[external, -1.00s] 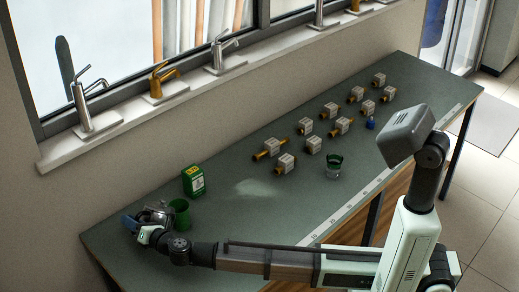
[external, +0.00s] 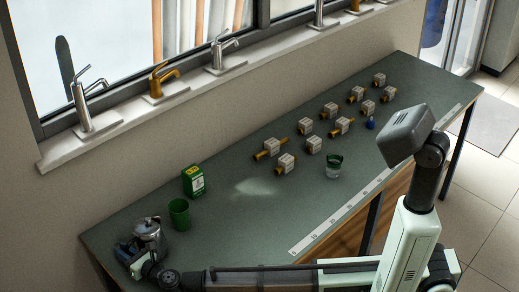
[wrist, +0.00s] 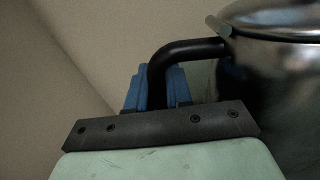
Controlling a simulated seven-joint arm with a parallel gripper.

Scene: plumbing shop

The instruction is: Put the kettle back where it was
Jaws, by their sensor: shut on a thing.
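The kettle (external: 149,232) is a shiny metal pot with a lid and a black handle, at the left end of the green workbench in the external view. My gripper (external: 126,247) is at the kettle's left side. In the wrist view, the blue fingers of my gripper (wrist: 155,88) are closed around the black handle, and the kettle's metal side (wrist: 275,90) fills the right. The kettle looks upright. Its base is partly hidden by my wrist, so I cannot tell whether it touches the bench.
A green cup (external: 179,214) stands just right of the kettle, with a green and white box (external: 193,181) behind it. A glass with green (external: 334,166) and several small boxed valves (external: 286,163) stand further right. The bench (external: 235,235) is clear in the front middle.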

